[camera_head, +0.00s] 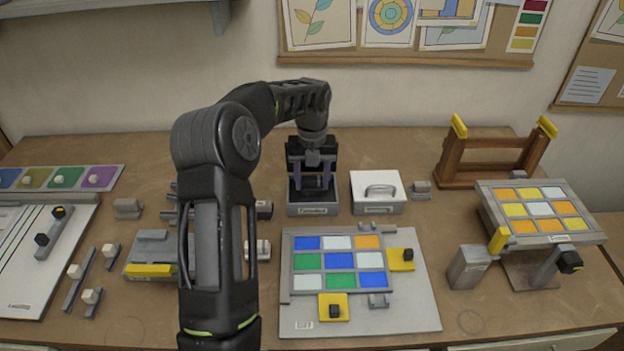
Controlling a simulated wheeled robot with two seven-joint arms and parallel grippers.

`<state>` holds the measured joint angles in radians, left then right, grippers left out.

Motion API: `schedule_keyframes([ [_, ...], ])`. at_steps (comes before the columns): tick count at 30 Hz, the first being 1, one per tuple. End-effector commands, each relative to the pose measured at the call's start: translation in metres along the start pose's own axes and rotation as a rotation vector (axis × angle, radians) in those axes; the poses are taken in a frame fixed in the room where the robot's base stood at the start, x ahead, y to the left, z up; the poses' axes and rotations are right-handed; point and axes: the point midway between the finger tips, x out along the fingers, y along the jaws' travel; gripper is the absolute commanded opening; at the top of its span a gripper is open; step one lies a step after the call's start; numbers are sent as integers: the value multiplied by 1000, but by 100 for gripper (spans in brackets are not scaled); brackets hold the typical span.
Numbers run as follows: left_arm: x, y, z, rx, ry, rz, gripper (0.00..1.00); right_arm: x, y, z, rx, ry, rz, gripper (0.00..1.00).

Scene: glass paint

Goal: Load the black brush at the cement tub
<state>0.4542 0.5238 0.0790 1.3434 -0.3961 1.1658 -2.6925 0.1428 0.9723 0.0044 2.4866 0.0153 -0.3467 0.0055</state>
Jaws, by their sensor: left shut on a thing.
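The cement tub (313,210) is a grey, labelled box at the back middle of the table. My left gripper (312,182) points straight down over the tub, with its fingers at or inside the opening. It is shut on the black brush, which is mostly hidden by the dark gripper and the tub walls. I cannot tell whether the bristles touch the cement. My right gripper is out of view.
A white lidded box (377,193) stands close right of the tub. A panel of coloured glass tiles (340,264) lies in front on a grey board. A tilted tile panel (539,211) and a wooden stand (455,172) are at right. Small tools lie at left.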

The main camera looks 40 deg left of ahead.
Motion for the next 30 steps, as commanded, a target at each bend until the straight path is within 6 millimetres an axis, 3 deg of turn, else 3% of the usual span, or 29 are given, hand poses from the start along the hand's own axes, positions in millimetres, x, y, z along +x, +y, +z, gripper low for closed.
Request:
schedule_keyframes([
  [11, 1, 0, -1, 0, 5, 1, 20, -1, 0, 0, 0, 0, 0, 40],
  [21, -28, 0, -1, 0, 2, 1, 20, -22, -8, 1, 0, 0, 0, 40],
  [30, -50, 0, 0, 0, 0, -1, 20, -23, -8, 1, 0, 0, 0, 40],
])
